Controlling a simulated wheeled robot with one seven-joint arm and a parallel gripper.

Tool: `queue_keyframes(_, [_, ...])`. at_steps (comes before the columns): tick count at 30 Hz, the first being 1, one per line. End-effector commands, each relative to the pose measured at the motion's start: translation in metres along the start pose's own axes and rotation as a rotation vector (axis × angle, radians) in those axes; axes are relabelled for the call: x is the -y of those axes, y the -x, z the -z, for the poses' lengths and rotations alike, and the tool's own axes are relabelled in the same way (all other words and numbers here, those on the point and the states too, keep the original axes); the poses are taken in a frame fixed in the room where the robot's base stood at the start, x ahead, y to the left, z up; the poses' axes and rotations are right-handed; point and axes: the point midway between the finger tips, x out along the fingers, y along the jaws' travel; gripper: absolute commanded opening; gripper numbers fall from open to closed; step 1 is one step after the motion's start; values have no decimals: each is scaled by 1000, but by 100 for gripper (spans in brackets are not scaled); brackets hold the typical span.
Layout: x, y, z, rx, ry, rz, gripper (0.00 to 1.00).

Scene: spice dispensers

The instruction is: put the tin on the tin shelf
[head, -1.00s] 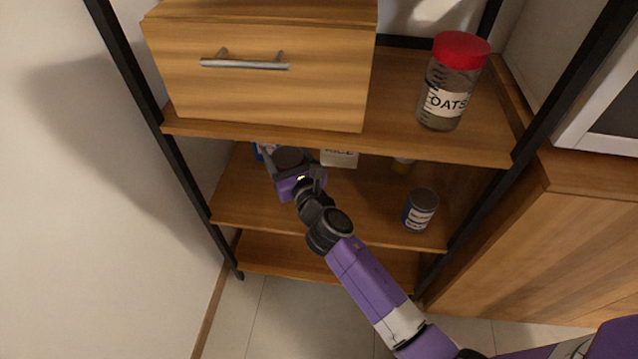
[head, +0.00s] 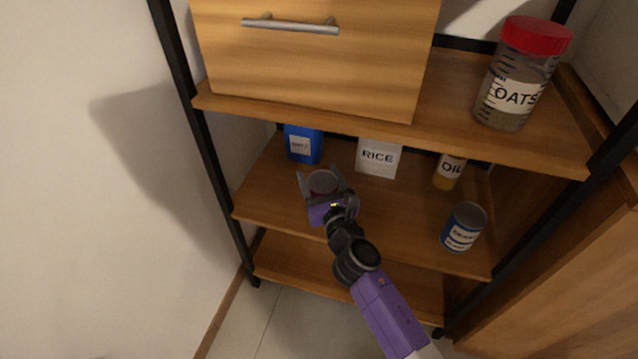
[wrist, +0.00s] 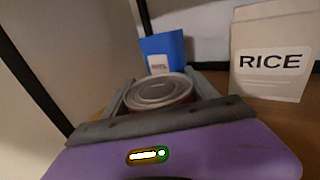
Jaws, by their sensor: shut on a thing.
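A tin (wrist: 160,92) with a grey ribbed lid and a dark red side sits between the two fingers of my gripper (wrist: 165,88). In the head view, my gripper (head: 323,182) is shut on the tin (head: 322,181) over the left part of the middle shelf (head: 390,218). The tin looks upright. Its underside is hidden, so I cannot tell whether it touches the shelf. A second tin, blue and labelled as beans (head: 464,227), stands at the right front of the same shelf.
Behind my gripper stand a blue box (head: 303,145), a white RICE box (head: 378,157) and an OIL bottle (head: 449,171). The upper shelf (head: 450,130) with a drawer (head: 310,60) and an OATS jar (head: 518,80) overhangs. A black post (head: 200,140) is at left.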

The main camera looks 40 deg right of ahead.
Motion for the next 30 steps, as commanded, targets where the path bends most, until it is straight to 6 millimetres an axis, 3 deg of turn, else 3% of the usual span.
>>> queue_keyframes(12, [-1,0,4,3,0,-1,0])
queue_keyframes(13, [0,0,4,1,0,-1,71])
queue_keyframes(16, [0,0,4,1,0,-1,89])
queue_keyframes(28, [0,0,-2,1,0,-1,89])
queue_keyframes(30, [0,8,1,0,1,-1,89])
